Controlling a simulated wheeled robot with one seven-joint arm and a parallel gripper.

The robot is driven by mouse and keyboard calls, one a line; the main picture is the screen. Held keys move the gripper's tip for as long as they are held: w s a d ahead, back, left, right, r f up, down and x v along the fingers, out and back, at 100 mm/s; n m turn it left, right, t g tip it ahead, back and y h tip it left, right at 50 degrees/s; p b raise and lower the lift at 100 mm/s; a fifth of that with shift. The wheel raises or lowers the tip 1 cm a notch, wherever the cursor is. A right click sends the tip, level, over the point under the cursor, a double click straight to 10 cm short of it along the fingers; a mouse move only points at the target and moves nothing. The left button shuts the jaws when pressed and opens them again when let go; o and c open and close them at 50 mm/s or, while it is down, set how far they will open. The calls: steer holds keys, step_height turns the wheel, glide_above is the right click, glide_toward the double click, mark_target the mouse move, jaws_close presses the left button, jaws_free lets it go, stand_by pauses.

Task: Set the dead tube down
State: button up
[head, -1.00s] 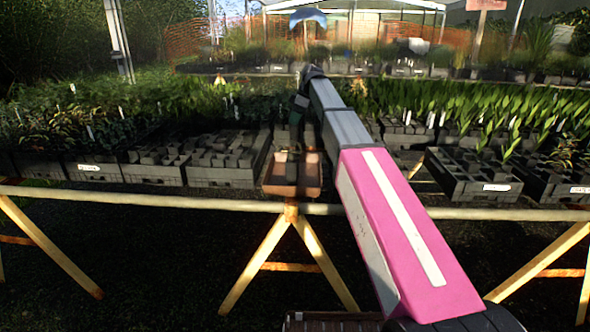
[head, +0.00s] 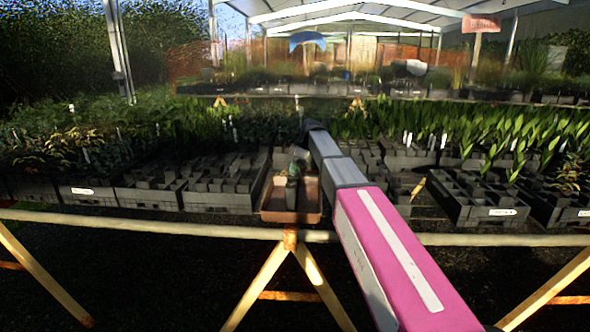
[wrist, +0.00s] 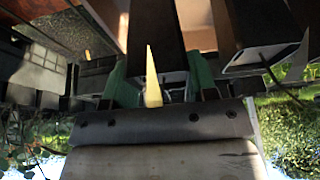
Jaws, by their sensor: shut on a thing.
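The dead tube (head: 292,192) is a dark, narrow, upright pot. It shows in the head view over the terracotta-coloured tray (head: 312,208) at the bench's front edge. My gripper (head: 297,164) is shut on the upper part of the tube. In the wrist view, the green fingers of my gripper (wrist: 160,88) are on both sides of the dark tube (wrist: 152,35), and a pale pointed strip (wrist: 152,78) stands out in front of it. The tray (wrist: 199,22) also shows behind the tube. I cannot tell whether the tube's base touches the tray's floor.
Black crates of tubes stand close on the left (head: 212,188) and further right (head: 468,202). The bench rail (head: 150,226) runs along the front on yellow trestles. Dense seedlings (head: 475,135) fill the bench behind. Another dark tube-like shape (wrist: 260,25) is near the gripper in the wrist view.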

steer(key=shift+f, duration=0.45)
steer(key=shift+f, duration=0.1)
steer(key=o, duration=1.3)
steer(key=shift+c, duration=0.2)
steer(key=v, duration=1.2)
